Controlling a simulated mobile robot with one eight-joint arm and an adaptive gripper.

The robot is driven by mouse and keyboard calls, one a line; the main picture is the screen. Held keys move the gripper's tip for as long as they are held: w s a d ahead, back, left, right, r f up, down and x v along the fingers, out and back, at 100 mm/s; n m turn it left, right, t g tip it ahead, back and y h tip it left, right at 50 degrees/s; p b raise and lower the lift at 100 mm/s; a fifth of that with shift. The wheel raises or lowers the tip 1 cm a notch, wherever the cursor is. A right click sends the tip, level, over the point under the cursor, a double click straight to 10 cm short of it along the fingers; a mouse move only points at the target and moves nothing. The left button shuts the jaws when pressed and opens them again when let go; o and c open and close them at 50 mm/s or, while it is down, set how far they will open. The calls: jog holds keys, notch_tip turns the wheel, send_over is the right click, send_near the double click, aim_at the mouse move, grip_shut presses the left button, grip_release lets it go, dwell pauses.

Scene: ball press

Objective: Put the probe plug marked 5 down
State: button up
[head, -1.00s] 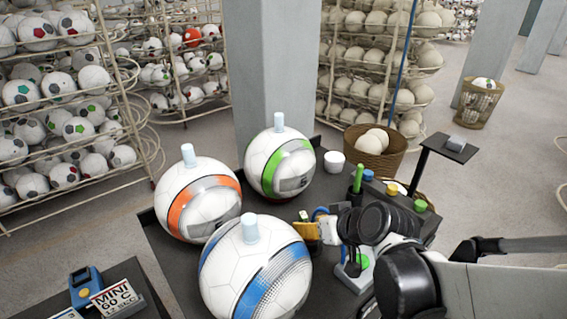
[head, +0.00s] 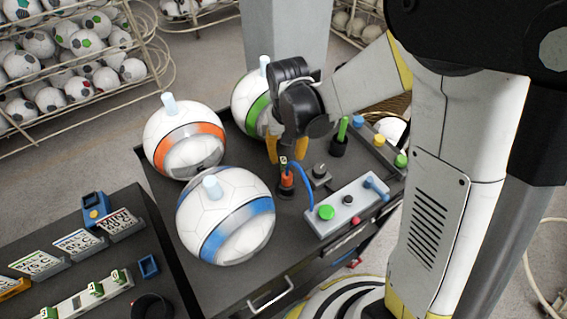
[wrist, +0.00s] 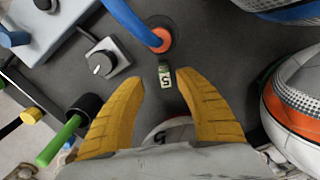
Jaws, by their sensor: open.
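The probe plug marked 5 (head: 287,181) has an orange body with a blue cable and stands upright in a dark holder on the dark bench (head: 190,250). Its small tag with a 5 (head: 283,161) shows at its top. In the wrist view the orange plug end (wrist: 160,40) lies beyond the fingertips, and the tag (wrist: 165,76) lies between and just past them. My gripper (head: 287,157) is open above the plug, with its yellow fingers apart and nothing between them. They also show in the wrist view (wrist: 160,82). The exact gap to the tag is unclear.
A blue-banded ball (head: 225,222), an orange-banded ball (head: 185,140) and a green-banded ball (head: 246,98) stand close on the left. A control box (head: 346,205) with a green button, a knob (head: 320,173) and a green-handled tool (head: 343,131) stand on the right.

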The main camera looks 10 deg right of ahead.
aim_at(284, 160)
jog(key=f, duration=0.3)
jog(key=f+b, duration=0.1)
jog(key=f, duration=0.1)
jog(key=shift+w+a+f, duration=0.25)
jog(key=shift+w+a, duration=0.1)
jog(key=shift+w, duration=0.05)
grip_shut()
